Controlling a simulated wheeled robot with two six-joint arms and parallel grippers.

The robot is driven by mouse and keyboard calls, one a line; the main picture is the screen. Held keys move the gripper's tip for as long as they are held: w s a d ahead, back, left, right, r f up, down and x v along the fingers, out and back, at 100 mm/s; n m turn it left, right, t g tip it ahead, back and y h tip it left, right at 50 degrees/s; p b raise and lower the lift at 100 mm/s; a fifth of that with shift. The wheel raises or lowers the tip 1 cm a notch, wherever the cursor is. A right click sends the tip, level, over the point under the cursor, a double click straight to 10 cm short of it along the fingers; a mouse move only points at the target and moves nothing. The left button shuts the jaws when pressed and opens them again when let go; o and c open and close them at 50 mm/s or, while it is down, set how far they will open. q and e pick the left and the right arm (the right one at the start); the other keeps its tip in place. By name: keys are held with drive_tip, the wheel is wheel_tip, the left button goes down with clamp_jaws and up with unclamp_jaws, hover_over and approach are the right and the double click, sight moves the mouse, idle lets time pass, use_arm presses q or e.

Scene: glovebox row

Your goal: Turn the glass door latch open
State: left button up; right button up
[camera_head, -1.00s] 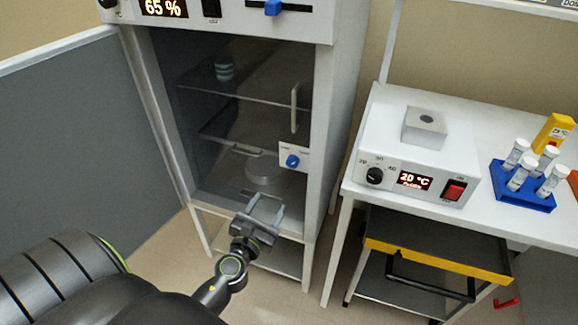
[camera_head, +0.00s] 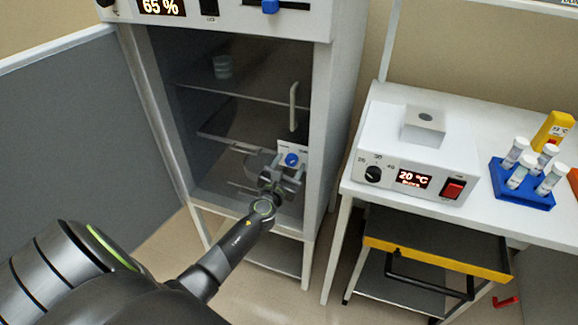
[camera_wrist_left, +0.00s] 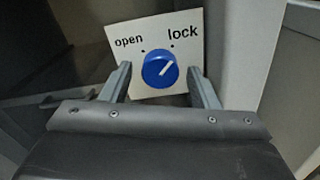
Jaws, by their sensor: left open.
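The latch is a blue round knob (camera_head: 291,160) on a white plate at the lower right of the glass door (camera_head: 240,120). In the left wrist view the knob (camera_wrist_left: 160,70) shows large on its plate (camera_wrist_left: 195,40), marked "open" on the left and "lock" on the right. Its white pointer line slants up and right, towards the "lock" dot. My left gripper (camera_head: 287,168) is open in front of the plate. In the wrist view its fingers (camera_wrist_left: 160,82) stand on both sides of the knob, with gaps. My right gripper is not in view.
A vertical door handle (camera_head: 293,107) is just above the latch plate. To the right, a white table (camera_head: 345,180) bears a heater box (camera_head: 405,180) and a blue tube rack (camera_head: 525,195). A grey panel (camera_head: 60,150) stands at left.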

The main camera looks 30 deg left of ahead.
use_arm(q)
drive_tip(key=shift+w, duration=0.1)
drive_tip(key=c, duration=1)
drive_tip(key=shift+o, duration=0.2)
drive_tip(key=n+b, duration=0.1)
drive_tip(key=n, duration=0.3)
drive_tip(key=shift+f, duration=0.1)
drive_tip(key=n+b, duration=0.1)
drive_tip(key=n, duration=0.4)
drive_tip(key=shift+d, duration=0.1)
drive_tip(key=n+b, duration=0.1)
drive_tip(key=n, duration=0.3)
drive_tip(key=shift+d+n+b, duration=0.1)
drive_tip(key=shift+n+b, duration=0.2)
drive_tip(key=shift+b, duration=0.1)
drive_tip(key=shift+r+n+b, duration=0.2)
drive_tip(key=shift+n+b, duration=0.45)
drive_tip(key=shift+n, duration=1.45)
